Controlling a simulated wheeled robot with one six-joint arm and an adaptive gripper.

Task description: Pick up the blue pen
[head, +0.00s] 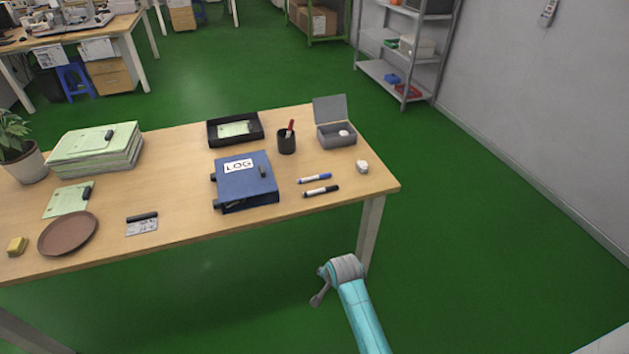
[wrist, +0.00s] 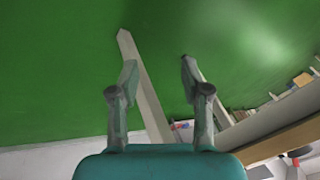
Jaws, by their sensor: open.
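The blue pen (head: 314,178) lies on the wooden table (head: 170,205) near its right end, in the head view. A black pen (head: 321,191) lies just in front of it, roughly parallel. My gripper (head: 318,292) is off the table, in front of its near right corner, well apart from both pens; only part of it shows there. In the wrist view my gripper (wrist: 158,66) is open, with nothing between its two fingers. The wrist view shows green floor and the table edge at lower right; I cannot make out the blue pen there.
A blue LOG binder (head: 246,188) lies left of the pens. A black pen cup (head: 287,142) and a grey open box (head: 336,138) stand behind them. A small white object (head: 362,167) lies to their right. A table leg (head: 371,232) stands near my gripper. Floor to the right is clear.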

